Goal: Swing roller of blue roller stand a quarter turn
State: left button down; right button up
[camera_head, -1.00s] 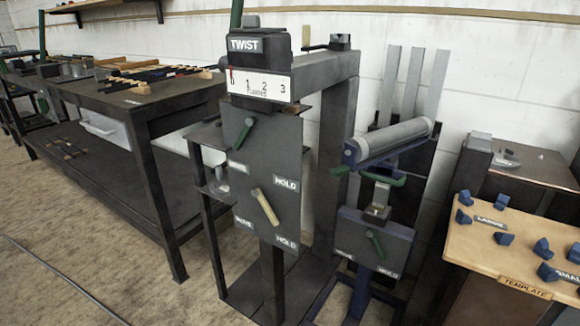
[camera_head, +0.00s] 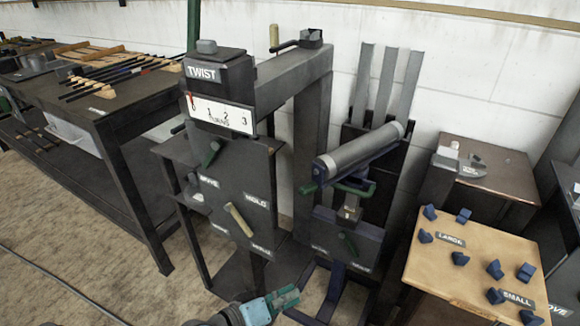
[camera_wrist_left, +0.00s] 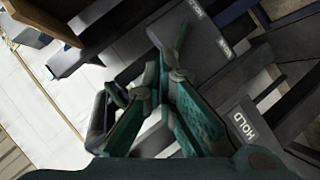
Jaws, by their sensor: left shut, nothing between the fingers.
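The blue roller stand (camera_head: 346,233) is right of centre in the head view. Its long grey roller (camera_head: 362,150) lies tilted on a blue cradle, its far end up to the right. My left gripper (camera_head: 286,298) is low in the head view, in front of the stand's base and apart from the roller. It is shut and empty. In the left wrist view its green fingers (camera_wrist_left: 180,75) point toward dark panels marked HOLD. My right gripper is not in view.
The dark TWIST machine (camera_head: 228,165) stands just left of the roller stand. A dark workbench (camera_head: 110,120) is at the left. A wooden tray (camera_head: 478,265) with several blue blocks is at the right. Bare floor (camera_head: 100,255) lies front left.

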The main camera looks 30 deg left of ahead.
pick_arm(q)
jog(key=w+a+r+n+t+y+p, duration=0.25)
jog(key=a+r+n, duration=0.25)
jog(key=r, duration=0.3)
jog(key=w+a+r+n+t+y+p, duration=0.1)
jog(key=w+a+r+n+t+p, duration=0.3)
jog(key=r, duration=0.5)
jog(key=w+n+b, duration=0.1)
jog(key=w, duration=0.8)
jog(key=shift+f+n+g+y, duration=0.3)
jog(key=shift+f+g+y, duration=0.05)
jog(key=shift+f+g, duration=0.1)
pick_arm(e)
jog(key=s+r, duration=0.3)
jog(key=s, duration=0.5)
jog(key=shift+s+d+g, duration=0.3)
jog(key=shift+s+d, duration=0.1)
pick_arm(q)
jog(key=shift+d, duration=0.15)
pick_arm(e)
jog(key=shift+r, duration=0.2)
